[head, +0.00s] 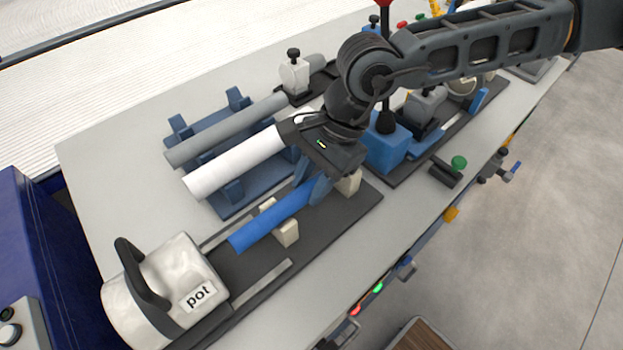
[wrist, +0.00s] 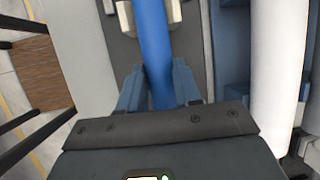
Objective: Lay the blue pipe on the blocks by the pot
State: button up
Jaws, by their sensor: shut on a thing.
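The blue pipe (head: 270,222) is between the fingers of my gripper (head: 316,190), which is shut on it. It also shows in the wrist view (wrist: 155,45), running away from the fingers (wrist: 158,78). The pipe lies lengthwise over the dark base behind the pot (head: 165,285), a white vessel with a black handle. Its near part passes between the raised sides of a cream block (head: 288,233), seen also in the wrist view (wrist: 125,18). Another cream block (head: 348,182) shows beside my gripper. I cannot tell whether the pipe touches the blocks; its far end is hidden.
A white pipe (head: 235,165) and a grey pipe (head: 225,132) lie on a blue rack (head: 236,98) close to the left. A blue block (head: 387,150) and clamps stand to the right. The table's front edge (head: 420,225) is nearby.

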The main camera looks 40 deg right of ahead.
jog(key=o, duration=1.2)
jog(key=shift+c, duration=0.2)
jog(key=shift+b+v, duration=0.5)
jog(key=shift+v, duration=3.45)
jog(key=shift+a, duration=0.1)
